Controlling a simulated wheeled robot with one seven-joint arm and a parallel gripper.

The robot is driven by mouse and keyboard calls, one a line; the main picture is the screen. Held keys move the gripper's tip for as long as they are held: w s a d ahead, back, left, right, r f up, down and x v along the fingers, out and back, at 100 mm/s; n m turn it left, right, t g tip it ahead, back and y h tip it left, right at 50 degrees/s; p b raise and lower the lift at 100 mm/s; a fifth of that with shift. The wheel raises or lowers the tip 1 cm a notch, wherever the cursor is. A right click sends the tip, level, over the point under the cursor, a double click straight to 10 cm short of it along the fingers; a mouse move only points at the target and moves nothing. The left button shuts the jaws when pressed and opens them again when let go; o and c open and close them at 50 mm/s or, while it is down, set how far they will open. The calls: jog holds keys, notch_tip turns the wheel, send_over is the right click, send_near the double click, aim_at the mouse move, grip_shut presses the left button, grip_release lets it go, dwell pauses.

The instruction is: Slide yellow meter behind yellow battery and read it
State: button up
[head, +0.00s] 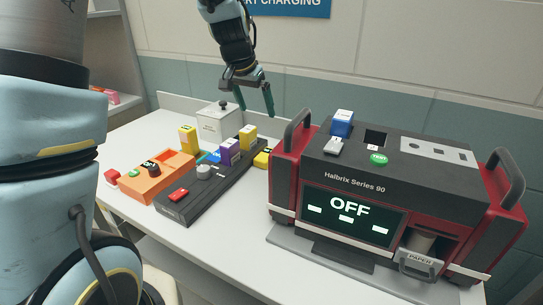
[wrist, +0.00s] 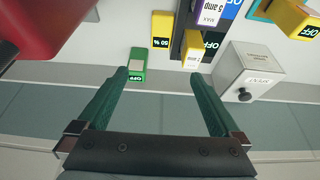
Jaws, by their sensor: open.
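My gripper (head: 255,104) is open and empty, raised above the table's back. In the wrist view my gripper (wrist: 157,76) has the fingers wide apart, with a green block (wrist: 138,66) showing between them. Another yellow block (head: 188,141) stands by the orange charger (head: 140,186). I cannot tell surely which is the meter.
The red and black Halbrix machine (head: 400,180), its screen reading OFF, stands close on the right. A grey box with a knob (head: 218,125) stands at the back. A purple block (head: 229,153) is on the black charger. The table's front left is clear.

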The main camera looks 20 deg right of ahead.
jog(key=b+x, duration=0.1)
jog(key=x, duration=0.3)
jog(key=shift+f, duration=0.15)
dwell(0.5)
